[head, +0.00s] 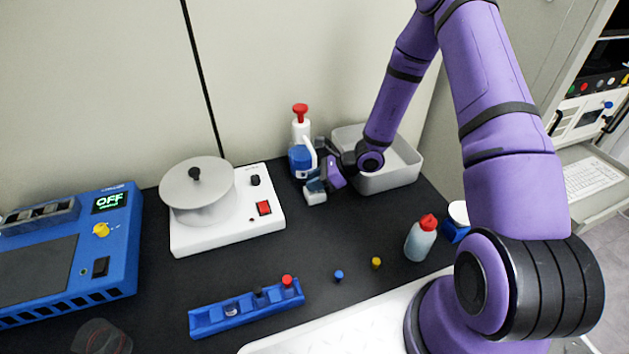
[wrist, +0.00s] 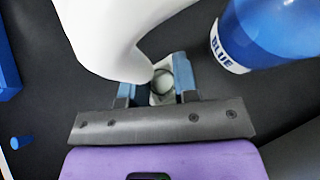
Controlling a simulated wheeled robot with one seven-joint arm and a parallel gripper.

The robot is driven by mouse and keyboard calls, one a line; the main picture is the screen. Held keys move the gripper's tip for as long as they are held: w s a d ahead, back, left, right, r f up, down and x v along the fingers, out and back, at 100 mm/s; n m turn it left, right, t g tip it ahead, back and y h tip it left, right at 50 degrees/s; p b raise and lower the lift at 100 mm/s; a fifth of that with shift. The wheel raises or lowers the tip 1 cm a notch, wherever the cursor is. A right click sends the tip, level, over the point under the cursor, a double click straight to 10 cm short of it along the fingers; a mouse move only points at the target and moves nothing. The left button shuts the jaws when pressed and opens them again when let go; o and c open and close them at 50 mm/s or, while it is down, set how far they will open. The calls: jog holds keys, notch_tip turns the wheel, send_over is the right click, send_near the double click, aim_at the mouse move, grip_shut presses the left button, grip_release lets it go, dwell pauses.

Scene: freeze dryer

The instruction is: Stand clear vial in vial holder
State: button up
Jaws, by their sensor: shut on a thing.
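My gripper (head: 318,184) is low over the black bench at the back, beside a blue and white bottle. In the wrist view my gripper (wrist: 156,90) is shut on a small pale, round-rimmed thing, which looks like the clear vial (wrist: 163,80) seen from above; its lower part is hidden. In the head view the vial cannot be made out clearly. The blue vial holder (head: 210,322) lies at the front of the bench. A red-capped vial (head: 287,283) stands at its right end, and a clear round shape (head: 231,308) shows at its left; whether that is a vial I cannot tell.
A bottle with a red top (head: 300,115) stands by my gripper. A blue bottle marked BLUE (wrist: 265,30) is close on the right. A grey bin (head: 395,180), white stirrer (head: 235,235), blue cap (head: 338,276), yellow cap (head: 376,263) and red-topped bottle (head: 421,242) stand around.

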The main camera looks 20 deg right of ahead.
dwell(0.3)
jog(key=o, duration=1)
jog(key=shift+f, duration=0.1)
jog(key=shift+c, duration=0.2)
jog(key=shift+d+r, duration=0.15)
jog(key=shift+r, duration=0.05)
jog(key=v, duration=1.1)
jog(key=s+a+r+n+g+h, duration=0.1)
jog(key=s+a+r+n, duration=0.2)
jog(key=r, duration=0.5)
jog(key=s+r+n+g+h, duration=0.1)
jog(key=s+r+n, duration=0.2)
jog(key=r+n, duration=0.4)
jog(key=s+a+r+n+g+h, duration=0.1)
jog(key=s+a+r+n, duration=0.15)
jog(key=r, duration=0.65)
jog(key=s+d+r+n+t+h, duration=0.1)
jog(key=s+r+n+t+h, duration=0.1)
jog(key=s+r+n, duration=0.3)
jog(key=s+d+r+n+t+h, duration=0.2)
jog(key=s+r+n+h, duration=0.3)
jog(key=s+r, duration=0.4)
jog(key=s, duration=0.5)
jog(key=shift+d+r, duration=0.2)
jog(key=shift+d, duration=0.1)
